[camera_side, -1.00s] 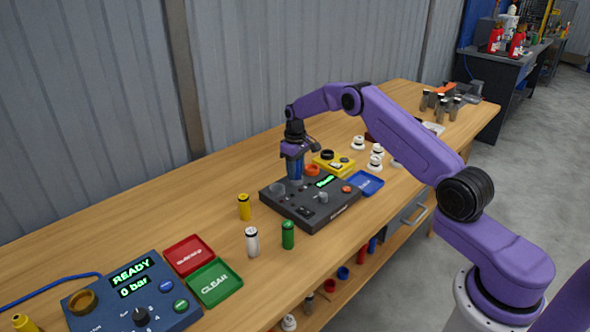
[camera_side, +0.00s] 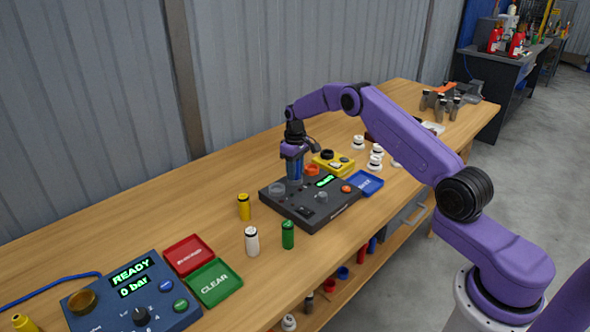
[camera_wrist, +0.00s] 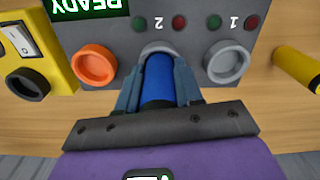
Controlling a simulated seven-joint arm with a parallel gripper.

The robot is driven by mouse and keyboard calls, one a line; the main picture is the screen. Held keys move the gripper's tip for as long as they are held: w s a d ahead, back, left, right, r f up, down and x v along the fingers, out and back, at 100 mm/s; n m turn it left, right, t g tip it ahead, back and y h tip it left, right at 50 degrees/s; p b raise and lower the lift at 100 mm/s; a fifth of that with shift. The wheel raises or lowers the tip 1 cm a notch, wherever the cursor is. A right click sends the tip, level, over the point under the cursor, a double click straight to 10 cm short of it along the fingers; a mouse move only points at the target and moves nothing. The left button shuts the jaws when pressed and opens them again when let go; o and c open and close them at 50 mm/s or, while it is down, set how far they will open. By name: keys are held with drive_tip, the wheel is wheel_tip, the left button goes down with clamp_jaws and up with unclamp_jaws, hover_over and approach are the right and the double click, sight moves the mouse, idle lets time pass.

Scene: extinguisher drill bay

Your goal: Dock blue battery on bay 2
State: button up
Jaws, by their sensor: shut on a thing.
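My gripper (camera_side: 294,170) is shut on the blue battery (camera_wrist: 157,80), which stands upright between the fingers in the wrist view. The battery is at the grey ring of bay 2 (camera_wrist: 160,48) on the dark dock panel (camera_side: 318,210). The fingers and battery hide most of that ring, and I cannot tell how deep the battery sits. Bay 1 (camera_wrist: 228,63) is an empty grey ring beside it. A green and a red lamp flank each bay number. The panel's screen (camera_wrist: 90,6) reads READY in green.
Yellow (camera_side: 244,207), white (camera_side: 251,241) and green (camera_side: 288,235) batteries stand left of the panel. An orange ring (camera_wrist: 93,65) and a yellow box (camera_wrist: 30,50) are on bay 2's other side. A blue tray (camera_side: 367,184) lies right of the panel.

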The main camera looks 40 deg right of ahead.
drive_tip(key=shift+r, duration=0.85)
idle(3.0)
drive_tip(key=shift+f, duration=0.8)
idle(0.4)
drive_tip(key=o, duration=0.8)
drive_tip(key=shift+o, duration=0.2)
drive_tip(key=shift+r, duration=5.5)
